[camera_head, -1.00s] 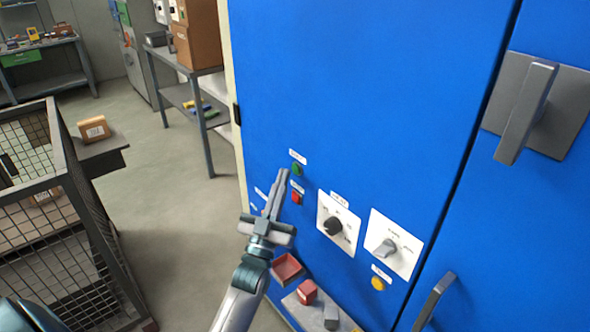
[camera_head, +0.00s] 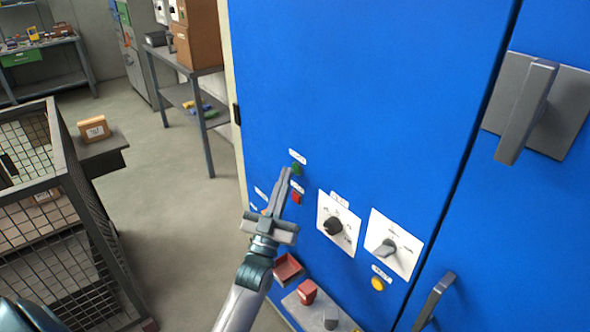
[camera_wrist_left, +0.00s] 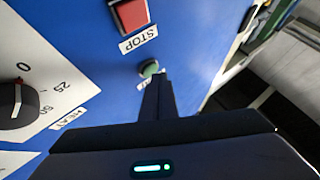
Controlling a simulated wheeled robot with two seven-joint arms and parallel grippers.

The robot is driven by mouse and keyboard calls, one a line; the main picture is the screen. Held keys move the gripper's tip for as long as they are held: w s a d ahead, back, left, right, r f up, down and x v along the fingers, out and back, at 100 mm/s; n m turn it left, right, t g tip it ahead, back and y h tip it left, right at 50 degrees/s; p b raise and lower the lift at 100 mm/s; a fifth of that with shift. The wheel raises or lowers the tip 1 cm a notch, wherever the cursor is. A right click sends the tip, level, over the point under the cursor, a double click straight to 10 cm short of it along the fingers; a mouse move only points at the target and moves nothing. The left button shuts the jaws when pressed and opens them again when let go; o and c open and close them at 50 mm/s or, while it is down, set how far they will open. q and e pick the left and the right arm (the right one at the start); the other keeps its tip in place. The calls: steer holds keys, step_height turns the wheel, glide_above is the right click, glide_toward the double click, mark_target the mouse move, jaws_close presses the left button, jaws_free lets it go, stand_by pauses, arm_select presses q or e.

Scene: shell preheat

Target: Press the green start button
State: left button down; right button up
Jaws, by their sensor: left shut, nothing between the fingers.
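The green start button (camera_head: 297,169) sits on the blue cabinet front, under a small white label and above the red stop button (camera_head: 297,197). My left gripper (camera_head: 286,171) is shut and empty, its fingertips right beside the green button in the head view. In the left wrist view the green button (camera_wrist_left: 149,68) shows just beyond the dark fingers (camera_wrist_left: 160,80), which cover part of its label. The red button (camera_wrist_left: 131,15) with its STOP label is above it there. I cannot tell whether the fingertips touch the green button. My right gripper is not in view.
The blue cabinet (camera_head: 360,90) fills the right side. Right of the buttons are a black dial (camera_head: 333,226), a grey switch (camera_head: 386,247) and a yellow button (camera_head: 378,283). A shelf with a red block (camera_head: 307,291) lies below. A wire cage (camera_head: 60,220) stands left.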

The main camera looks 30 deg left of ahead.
arm_select(q)
steer(key=shift+w+d, duration=0.15)
steer(key=shift+w, duration=0.25)
stand_by(0.7)
steer(key=shift+s, duration=0.15)
steer(key=shift+s+a, duration=0.35)
steer(key=shift+s, duration=0.3)
stand_by(0.3)
steer(key=s, duration=0.1)
steer(key=s+a+p, duration=0.1)
steer(key=s, duration=0.1)
steer(key=s+a+p, duration=0.1)
steer(key=shift+s, duration=0.3)
stand_by(0.9)
